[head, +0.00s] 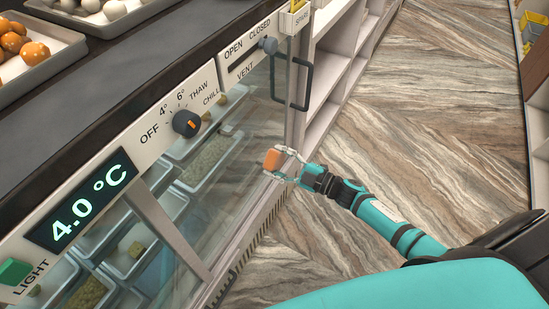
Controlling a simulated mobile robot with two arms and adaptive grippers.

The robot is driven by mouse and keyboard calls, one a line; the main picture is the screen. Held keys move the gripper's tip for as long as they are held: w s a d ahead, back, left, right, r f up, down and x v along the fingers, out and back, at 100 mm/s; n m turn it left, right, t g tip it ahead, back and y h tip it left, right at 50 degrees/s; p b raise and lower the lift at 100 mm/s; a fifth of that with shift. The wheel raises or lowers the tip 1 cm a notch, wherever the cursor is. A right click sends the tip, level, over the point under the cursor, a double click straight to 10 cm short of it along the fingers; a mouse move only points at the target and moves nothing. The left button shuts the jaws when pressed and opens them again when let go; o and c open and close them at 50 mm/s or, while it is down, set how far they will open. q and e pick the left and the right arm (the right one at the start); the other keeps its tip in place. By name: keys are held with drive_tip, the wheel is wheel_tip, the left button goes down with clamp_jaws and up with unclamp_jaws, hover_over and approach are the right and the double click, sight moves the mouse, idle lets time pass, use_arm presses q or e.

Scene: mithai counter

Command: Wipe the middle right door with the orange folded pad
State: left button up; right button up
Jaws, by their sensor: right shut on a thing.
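The orange folded pad (272,160) is held in my right gripper (284,165), which is shut on it. The pad is in front of a glass door (235,150) of the counter, near its right part. I cannot tell whether the pad touches the glass. The door has a dark bar handle (307,82) at its upper right. My left gripper is not in view.
Above the glass are a temperature dial (186,123), a vent slider with a knob (268,46), a 4.0 °C display (82,201) and a green light switch (14,271). Trays of sweets (40,62) stand on the counter. The wooden floor (430,120) is clear on the right.

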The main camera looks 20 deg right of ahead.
sight(249, 133)
drive_tip(key=shift+a, duration=0.1)
idle(0.3)
drive_tip(key=shift+r+x, duration=0.2)
drive_tip(key=shift+x, duration=1)
drive_tip(key=shift+r+x, duration=0.25)
drive_tip(key=shift+x, duration=0.95)
drive_tip(key=shift+r+x, duration=0.2)
drive_tip(key=shift+x, duration=1)
drive_tip(key=shift+b+x, duration=0.4)
drive_tip(key=shift+x, duration=0.55)
drive_tip(key=shift+w, duration=0.1)
drive_tip(key=shift+w+d+f+b, duration=0.1)
drive_tip(key=shift+w+d+b, duration=0.35)
drive_tip(key=shift+d, duration=0.25)
drive_tip(key=shift+w+d+b, duration=0.3)
drive_tip(key=shift+w+d, duration=0.2)
drive_tip(key=shift+d, duration=0.25)
drive_tip(key=shift+w+d, duration=0.15)
drive_tip(key=shift+w, duration=0.1)
drive_tip(key=shift+s, duration=0.1)
